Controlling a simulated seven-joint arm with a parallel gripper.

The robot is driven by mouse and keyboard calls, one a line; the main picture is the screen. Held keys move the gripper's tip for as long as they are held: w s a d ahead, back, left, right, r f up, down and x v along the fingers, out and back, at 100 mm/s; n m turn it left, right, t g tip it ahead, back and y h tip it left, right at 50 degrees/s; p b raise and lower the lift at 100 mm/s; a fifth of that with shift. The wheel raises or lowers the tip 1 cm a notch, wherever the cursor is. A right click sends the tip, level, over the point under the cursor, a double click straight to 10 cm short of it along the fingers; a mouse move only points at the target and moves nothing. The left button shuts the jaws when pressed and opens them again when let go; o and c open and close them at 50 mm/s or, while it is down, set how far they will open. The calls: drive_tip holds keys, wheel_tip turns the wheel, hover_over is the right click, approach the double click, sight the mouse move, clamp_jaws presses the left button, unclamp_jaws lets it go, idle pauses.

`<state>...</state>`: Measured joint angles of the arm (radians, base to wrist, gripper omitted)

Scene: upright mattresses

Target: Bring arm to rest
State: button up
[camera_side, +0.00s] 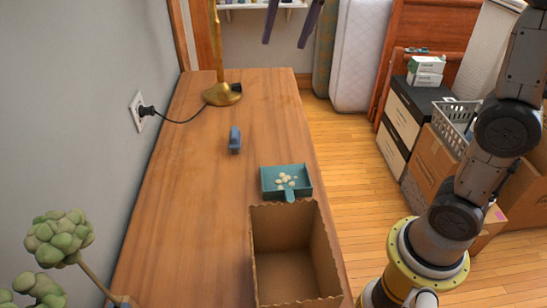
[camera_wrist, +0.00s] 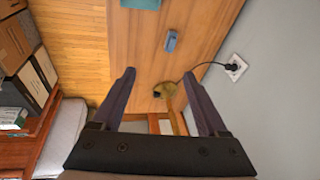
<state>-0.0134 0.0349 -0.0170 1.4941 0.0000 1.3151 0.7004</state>
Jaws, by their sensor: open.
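My gripper (camera_side: 285,44) shows at the top of the side view, with its two dark purple fingers apart and nothing between them. The upper part of my gripper is cut off in the side view.
On the table are a teal dustpan (camera_side: 270,192) holding several pale bits, a blue-grey brush (camera_side: 235,140), an open cardboard box (camera_side: 284,280) and a brass lamp (camera_side: 222,94) wired to a wall socket (camera_side: 139,111). Mattresses (camera_side: 358,55), boxes and a basket (camera_side: 452,122) stand right.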

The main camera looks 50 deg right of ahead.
drive_tip(key=s+n+t, duration=0.1)
drive_tip(key=s+n, duration=0.1)
drive_tip(key=s, duration=0.9)
drive_tip(key=s+f+n+t, duration=0.1)
drive_tip(key=s+f+n, duration=0.4)
drive_tip(key=s+f, duration=0.7)
drive_tip(key=shift+d+f+n, duration=0.25)
drive_tip(key=shift+f+n, duration=0.15)
drive_tip(key=shift+f, duration=0.25)
